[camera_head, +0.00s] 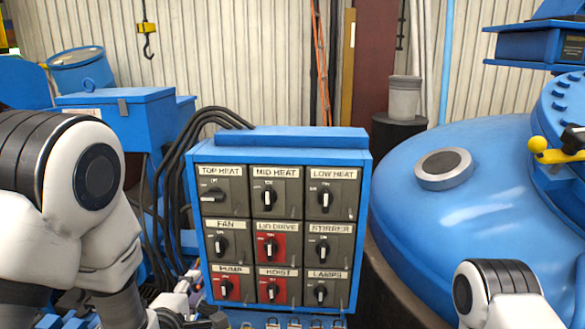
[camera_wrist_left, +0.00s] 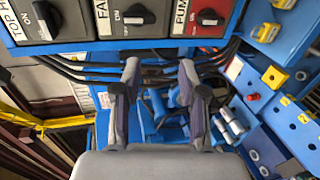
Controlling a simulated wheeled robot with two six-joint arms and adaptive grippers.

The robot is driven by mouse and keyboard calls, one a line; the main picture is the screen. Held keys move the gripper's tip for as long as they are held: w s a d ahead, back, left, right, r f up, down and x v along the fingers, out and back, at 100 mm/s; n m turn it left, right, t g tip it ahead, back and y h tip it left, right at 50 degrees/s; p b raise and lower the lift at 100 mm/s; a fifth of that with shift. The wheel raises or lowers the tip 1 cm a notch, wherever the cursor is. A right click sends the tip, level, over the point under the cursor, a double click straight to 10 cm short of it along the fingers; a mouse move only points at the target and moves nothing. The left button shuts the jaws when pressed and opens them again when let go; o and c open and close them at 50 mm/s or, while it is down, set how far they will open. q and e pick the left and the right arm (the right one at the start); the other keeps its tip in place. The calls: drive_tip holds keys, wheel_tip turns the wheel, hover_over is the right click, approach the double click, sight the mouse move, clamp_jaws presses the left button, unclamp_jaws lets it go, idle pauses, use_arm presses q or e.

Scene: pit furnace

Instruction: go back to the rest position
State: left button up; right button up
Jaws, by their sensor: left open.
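My left gripper (camera_wrist_left: 160,92) is open and empty in the left wrist view, its two fingers apart. The panel's left column of knobs shows beyond the fingertips, at the top of that view. In the head view my left arm comes in from the left, and the gripper end is low, near the panel's lower left corner, partly cut by the bottom edge. The blue control panel (camera_head: 277,138) carries rows of labelled black rotary knobs, such as TOP HEAT (camera_head: 216,194) and PUMP (camera_head: 226,289). My right arm shows at lower right; its gripper is out of view.
A big blue domed vessel (camera_head: 465,215) stands right of the panel. Black cables (camera_head: 172,190) loop down the panel's left side. A blue box (camera_head: 120,115) stands behind my left arm. A crane hook (camera_head: 147,40) hangs at the back. Blue fixtures (camera_wrist_left: 265,125) lie at right in the wrist view.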

use_arm(q)
drive_tip(key=s+a+f+m+g, duration=0.1)
drive_tip(key=s+f+g, duration=0.2)
drive_tip(key=s+f, duration=0.45)
drive_tip(key=s+a+f+m+g, duration=0.1)
drive_tip(key=s+f+m+g, duration=0.2)
drive_tip(key=f, duration=0.7)
drive_tip(key=s+a+f+g, duration=0.1)
drive_tip(key=s+f+g, duration=0.2)
drive_tip(key=s+f, duration=0.5)
drive_tip(key=s+f+m+g, duration=0.3)
drive_tip(key=s+m, duration=0.4)
drive_tip(key=s+f+m+g, duration=0.3)
drive_tip(key=s+m, duration=0.3)
drive_tip(key=m, duration=0.1)
drive_tip(key=shift+s+d+f, duration=0.2)
drive_tip(key=shift+s+f, duration=0.05)
drive_tip(key=shift+s, duration=0.1)
